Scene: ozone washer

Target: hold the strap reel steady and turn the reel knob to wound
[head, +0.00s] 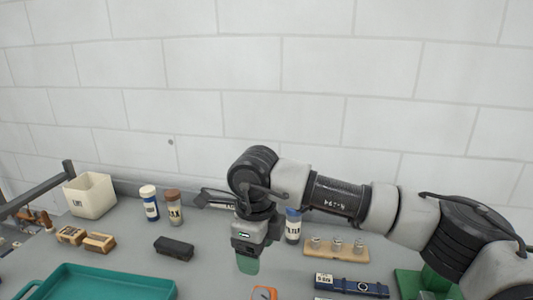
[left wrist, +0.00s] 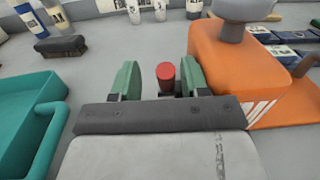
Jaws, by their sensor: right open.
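An orange body with a grey mushroom-shaped top (left wrist: 235,30), which looks like the strap reel (left wrist: 215,65), stands right of my left gripper (left wrist: 160,82). Part of an orange thing (head: 265,293) also shows at the bottom edge of the head view. My left gripper has its green fingers apart. A red cylinder (left wrist: 166,70) shows between or just beyond them; I cannot tell whether it is touched or what it belongs to. My right gripper (head: 247,264) points down above the table, behind the orange thing. Its green fingertips overlap in this view. The left gripper is outside the head view.
A teal tray (head: 62,272) lies at front left. A dark block (head: 174,248), two jars (head: 150,203), a cream bin (head: 90,196) and small wooden blocks (head: 99,242) stand behind it.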

